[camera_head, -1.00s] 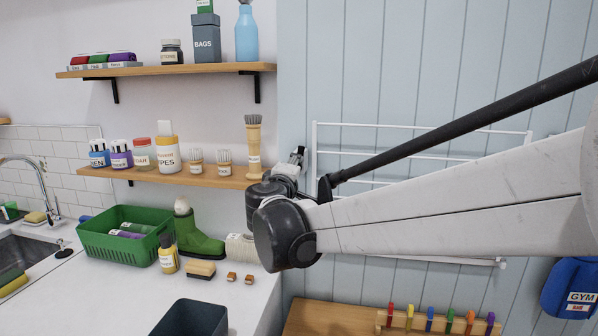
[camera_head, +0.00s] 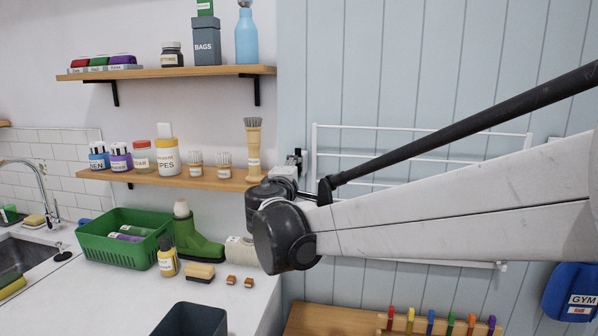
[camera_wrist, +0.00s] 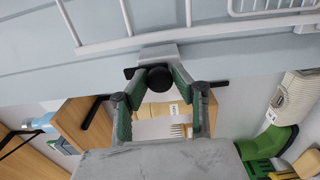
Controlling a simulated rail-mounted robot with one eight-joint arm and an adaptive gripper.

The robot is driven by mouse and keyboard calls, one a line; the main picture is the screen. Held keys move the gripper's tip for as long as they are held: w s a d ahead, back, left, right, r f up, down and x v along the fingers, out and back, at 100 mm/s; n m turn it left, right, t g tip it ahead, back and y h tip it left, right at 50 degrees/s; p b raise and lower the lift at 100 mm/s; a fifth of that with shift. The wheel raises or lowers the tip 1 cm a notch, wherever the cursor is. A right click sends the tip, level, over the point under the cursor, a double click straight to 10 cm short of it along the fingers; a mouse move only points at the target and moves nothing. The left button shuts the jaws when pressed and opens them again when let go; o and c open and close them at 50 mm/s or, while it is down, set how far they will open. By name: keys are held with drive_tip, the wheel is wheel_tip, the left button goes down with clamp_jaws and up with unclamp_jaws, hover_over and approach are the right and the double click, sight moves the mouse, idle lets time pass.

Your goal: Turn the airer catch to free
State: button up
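The airer catch (camera_wrist: 160,78) shows in the wrist view as a round black knob with a dark bar, on a pale grey mount at the wall. The bar runs nearly level across the picture. My gripper (camera_wrist: 159,73) has its two greenish fingers on either side of the knob, with the tips very close to it. I cannot tell whether the tips press on it. The white wire airer (camera_head: 420,143) is against the blue panelled wall; its rails also show in the wrist view (camera_wrist: 195,42). In the head view my wrist and forearm hide the fingers and much of the airer.
A wooden shelf (camera_head: 215,180) with bottles and brushes is close left of my wrist. A green basket (camera_head: 95,245), green boot (camera_head: 200,245) and dark bin (camera_head: 190,320) are on or by the counter. A peg rack (camera_head: 440,328) and blue gym bag (camera_head: 572,290) are lower right.

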drive_tip(key=o, duration=0.3)
drive_tip(key=shift+o, duration=0.2)
drive_tip(key=shift+s, duration=0.1)
drive_tip(key=s+a, duration=0.2)
drive_tip(key=s, duration=0.9)
drive_tip(key=shift+s+a, duration=0.15)
drive_tip(key=shift+s, duration=0.2)
drive_tip(key=s+d+f+m+g+h, duration=0.1)
drive_tip(key=s+d+f+m+g, duration=0.25)
drive_tip(key=d, duration=0.65)
drive_tip(key=s+d+f+m+g, duration=0.3)
drive_tip(key=s+d+f+m, duration=0.15)
drive_tip(key=d, duration=0.55)
drive_tip(key=s+d+f+m+g+y, duration=0.2)
drive_tip(key=s+f+m, duration=0.2)
drive_tip(key=s, duration=0.5)
drive_tip(key=s+d+f+m+g+y, duration=0.2)
drive_tip(key=s+f+m, duration=0.2)
drive_tip(key=s+f, duration=0.4)
drive_tip(key=shift+s+d, duration=0.15)
drive_tip(key=shift+s, duration=0.9)
